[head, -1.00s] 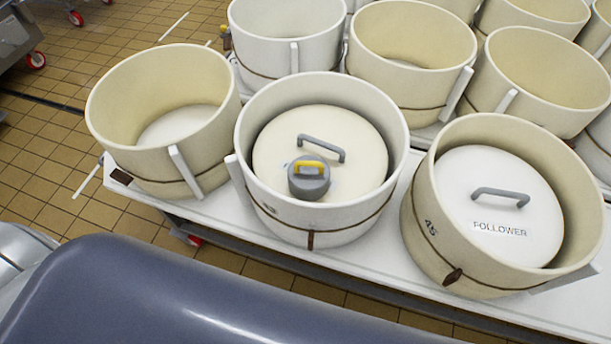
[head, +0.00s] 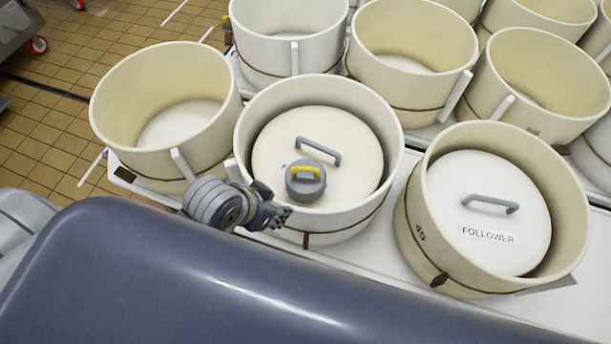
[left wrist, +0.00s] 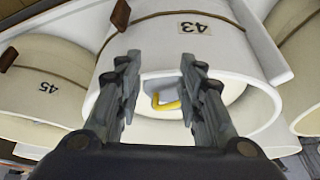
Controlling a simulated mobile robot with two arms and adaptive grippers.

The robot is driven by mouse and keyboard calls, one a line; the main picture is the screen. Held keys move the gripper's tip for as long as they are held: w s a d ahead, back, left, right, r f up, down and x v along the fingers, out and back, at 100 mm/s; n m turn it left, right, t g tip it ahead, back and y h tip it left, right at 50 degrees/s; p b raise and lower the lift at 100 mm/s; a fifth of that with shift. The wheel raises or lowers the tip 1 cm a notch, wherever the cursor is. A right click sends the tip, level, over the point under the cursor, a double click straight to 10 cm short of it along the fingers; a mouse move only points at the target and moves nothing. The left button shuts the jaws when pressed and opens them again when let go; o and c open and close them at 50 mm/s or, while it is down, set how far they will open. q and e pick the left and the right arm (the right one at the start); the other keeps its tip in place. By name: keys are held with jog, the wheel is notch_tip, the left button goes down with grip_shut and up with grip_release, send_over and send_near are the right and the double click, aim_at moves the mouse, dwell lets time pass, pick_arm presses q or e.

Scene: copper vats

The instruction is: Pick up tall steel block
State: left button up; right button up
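The steel block is a grey cylinder (head: 306,182) with a yellow handle on top. It rests on the cream lid inside the middle tub (head: 250,140), beside the lid's grey handle (head: 318,151). My left gripper (head: 284,218) is at the near left rim of that tub, left of and nearer than the block. In the left wrist view my left gripper (left wrist: 157,75) has its two fingers spread with nothing held between them. The yellow handle (left wrist: 164,103) shows between the fingers, beyond the rim; most of the block is hidden there. My right gripper is not in view.
A tub with a lid labelled FOLLOWER (head: 490,238) stands to the right, and an empty tub (head: 110,110) to the left. More tubs stand behind on white tables. The middle tub's raised rim surrounds the block. Tiled floor (head: 60,130) is clear at left.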

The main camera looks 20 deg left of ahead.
pick_arm(q)
jog(key=w+d+r+m+h, duration=0.3)
jog(key=w+d+r+m, duration=0.2)
jog(key=w+d+m, duration=0.3)
jog(key=m+g, duration=0.2)
jog(key=m, duration=0.2)
send_near(304, 168)
jog(key=shift+y, duration=0.4)
jog(key=d+f, duration=0.2)
jog(key=f, duration=0.1)
jog(key=shift+d, duration=0.4)
jog(key=shift+w+a+p+x, duration=0.15)
jog(key=shift+p+x, duration=0.1)
jog(key=shift+x, duration=0.7)
jog(key=shift+w+a+p+x, duration=0.15)
jog(key=shift+p+x, duration=0.1)
jog(key=shift+x, duration=0.65)
jog(key=shift+w+a+p+x, duration=0.15)
jog(key=shift+p+x, duration=0.1)
jog(key=shift+x, duration=0.7)
jog(key=shift+s, duration=0.1)
grip_shut()
jog(key=shift+d+r, duration=0.1)
